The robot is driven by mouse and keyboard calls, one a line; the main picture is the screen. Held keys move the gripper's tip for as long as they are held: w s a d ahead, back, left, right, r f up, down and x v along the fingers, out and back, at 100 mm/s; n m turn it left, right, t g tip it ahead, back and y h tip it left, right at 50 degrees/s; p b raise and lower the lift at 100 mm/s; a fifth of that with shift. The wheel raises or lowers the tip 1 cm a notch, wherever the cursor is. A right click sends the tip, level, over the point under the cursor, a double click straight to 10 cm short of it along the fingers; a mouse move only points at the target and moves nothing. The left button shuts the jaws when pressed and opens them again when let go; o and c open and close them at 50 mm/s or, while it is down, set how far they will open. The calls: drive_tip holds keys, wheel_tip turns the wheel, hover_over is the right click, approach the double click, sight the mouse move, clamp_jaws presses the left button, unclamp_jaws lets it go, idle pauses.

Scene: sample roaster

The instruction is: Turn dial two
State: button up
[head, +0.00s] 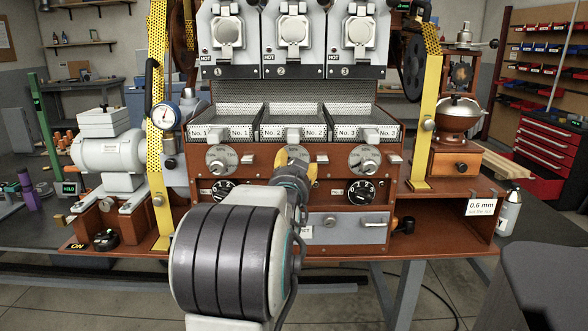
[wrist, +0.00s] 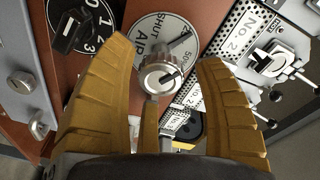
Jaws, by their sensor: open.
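In the wrist view a black dial (wrist: 72,30) with a bar knob and white numbers including 0, 1, 2 and 3 is at the upper left, outside my fingers. A round plate marked AIR and SHUT (wrist: 150,38) carries a silver knob (wrist: 160,70). The knob shows between the two yellow fingers of my gripper (wrist: 166,52); I see gaps on both sides. Both controls adjoin the No. 2 tray (wrist: 268,50). In the head view my open gripper (head: 296,158) and arm hide the middle station's controls. I cannot tell which control is dial two.
Similar air plates (head: 220,158) and black dials (head: 361,191) sit at the outer stations. Small levers flank the air plates. A grinder (head: 458,130) is at the right, a motor (head: 108,153) at the left.

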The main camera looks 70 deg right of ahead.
drive_tip(key=shift+w+d, duration=0.1)
drive_tip(key=shift+d, duration=0.3)
drive_tip(key=shift+r, duration=0.1)
drive_tip(key=c, duration=1.2)
